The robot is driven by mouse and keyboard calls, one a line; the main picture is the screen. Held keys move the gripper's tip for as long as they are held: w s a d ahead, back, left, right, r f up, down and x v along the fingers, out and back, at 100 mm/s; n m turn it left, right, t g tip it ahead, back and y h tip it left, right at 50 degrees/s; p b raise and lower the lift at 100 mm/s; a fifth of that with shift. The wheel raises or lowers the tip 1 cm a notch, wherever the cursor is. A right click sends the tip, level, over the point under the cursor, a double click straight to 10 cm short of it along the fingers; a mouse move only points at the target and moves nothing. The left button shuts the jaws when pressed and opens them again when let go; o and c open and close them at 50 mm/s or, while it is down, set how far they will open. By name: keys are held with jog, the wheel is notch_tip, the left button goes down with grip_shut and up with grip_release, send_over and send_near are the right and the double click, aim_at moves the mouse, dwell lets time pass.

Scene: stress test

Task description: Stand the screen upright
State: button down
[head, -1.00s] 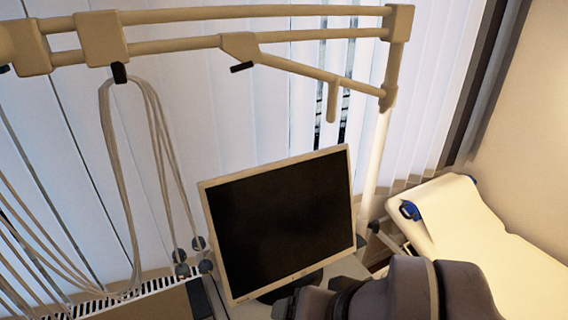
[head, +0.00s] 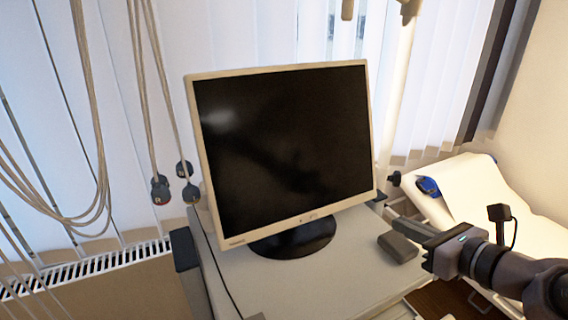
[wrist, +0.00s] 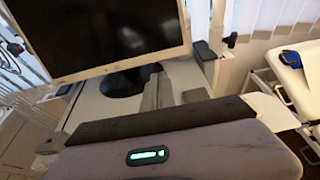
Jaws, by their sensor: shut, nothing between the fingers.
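The screen (head: 285,150) is a dark monitor with a pale frame. It stands on its round black base (head: 295,238) on top of a white cart (head: 330,275), and its frame looks slightly tilted in the head view. In the wrist view the lower part of the screen (wrist: 110,35) and its base (wrist: 128,80) show beyond my gripper. My gripper (head: 402,236) is at the right of the base, above the cart's right side. It is shut and empty, and appears apart from the screen.
Cables with round ends (head: 160,188) hang left of the screen. A radiator (head: 95,268) and blinds are behind. A padded couch (head: 480,195) with a blue item (head: 428,187) stands at the right. The cart top in front of the base is clear.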

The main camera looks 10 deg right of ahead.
aim_at(352, 205)
jog(key=b+x, duration=0.2)
jog(key=x, duration=1.1)
jog(key=shift+s, duration=0.1)
jog(key=shift+b, duration=0.3)
jog(key=shift+a+f+b, duration=0.1)
jog(key=shift+f+b, duration=0.3)
jog(key=shift+b, duration=0.25)
jog(key=b, duration=0.2)
jog(key=w+f+t+b, duration=0.1)
jog(key=b, duration=0.2)
jog(key=shift+w+a+f, duration=0.15)
jog(key=shift+w+f, duration=0.05)
jog(key=shift+f, duration=0.1)
jog(key=w+b, duration=0.1)
jog(key=b, duration=0.1)
jog(key=w+t+b, duration=0.1)
jog(key=shift+w+a+f+y+b, duration=0.15)
jog(key=shift+w+a+y+b, duration=0.15)
jog(key=shift+w+a+b, duration=0.1)
jog(key=shift+w, duration=0.25)
jog(key=shift+r+p, duration=0.2)
jog(key=shift+p, duration=0.1)
